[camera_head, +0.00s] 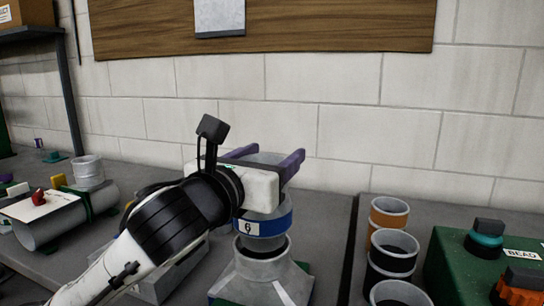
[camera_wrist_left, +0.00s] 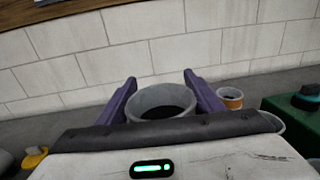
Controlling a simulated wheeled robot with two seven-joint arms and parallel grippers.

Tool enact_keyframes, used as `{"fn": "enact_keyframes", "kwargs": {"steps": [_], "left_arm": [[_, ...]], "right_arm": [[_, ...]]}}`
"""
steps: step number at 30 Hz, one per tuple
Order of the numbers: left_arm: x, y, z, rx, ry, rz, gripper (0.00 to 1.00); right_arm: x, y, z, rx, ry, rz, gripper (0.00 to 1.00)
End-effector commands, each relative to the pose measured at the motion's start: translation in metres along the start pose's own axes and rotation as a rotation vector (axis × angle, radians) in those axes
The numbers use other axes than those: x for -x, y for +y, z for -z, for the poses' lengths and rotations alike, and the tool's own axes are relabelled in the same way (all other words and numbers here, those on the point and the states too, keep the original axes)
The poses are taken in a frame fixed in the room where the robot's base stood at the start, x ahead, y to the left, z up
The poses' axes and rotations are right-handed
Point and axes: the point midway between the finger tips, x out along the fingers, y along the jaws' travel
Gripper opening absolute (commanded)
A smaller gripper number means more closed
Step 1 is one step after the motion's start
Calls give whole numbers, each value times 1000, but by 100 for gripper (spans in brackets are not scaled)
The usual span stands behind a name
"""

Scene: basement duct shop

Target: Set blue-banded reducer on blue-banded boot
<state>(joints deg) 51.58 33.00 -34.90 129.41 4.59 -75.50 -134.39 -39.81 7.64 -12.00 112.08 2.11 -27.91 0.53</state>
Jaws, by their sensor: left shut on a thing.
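The blue-banded reducer (camera_head: 278,226) is a grey round duct piece with a blue band and a white label reading 6. My left gripper (camera_head: 269,160) is shut on it, with purple fingers on either side of its upper part. In the left wrist view the reducer's open rim (camera_wrist_left: 138,98) shows between the fingers (camera_wrist_left: 160,82). The reducer is upright over the grey boot (camera_head: 262,270), which has a round collar and flared body. Its lower end is at the collar's opening; I cannot tell whether they touch. No blue band shows on the boot. My right gripper is out of view.
Round collars, one orange-banded (camera_head: 389,213) and one dark (camera_head: 392,252), stand right of the boot. A green box (camera_head: 460,265) with knobs is at far right. At left, a grey pipe (camera_head: 60,222) lies near a white-grey ring (camera_head: 88,171). A block wall is behind.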

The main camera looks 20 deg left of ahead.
Motion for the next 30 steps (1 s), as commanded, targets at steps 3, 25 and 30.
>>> {"fn": "enact_keyframes", "kwargs": {"steps": [3,25,30], "left_arm": [[0,0,19,1,-3,0,17],[0,0,29,0,-3,-1,17],[0,0,28,0,-3,-1,17]], "right_arm": [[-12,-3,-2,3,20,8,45],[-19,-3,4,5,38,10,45],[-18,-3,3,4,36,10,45]]}}
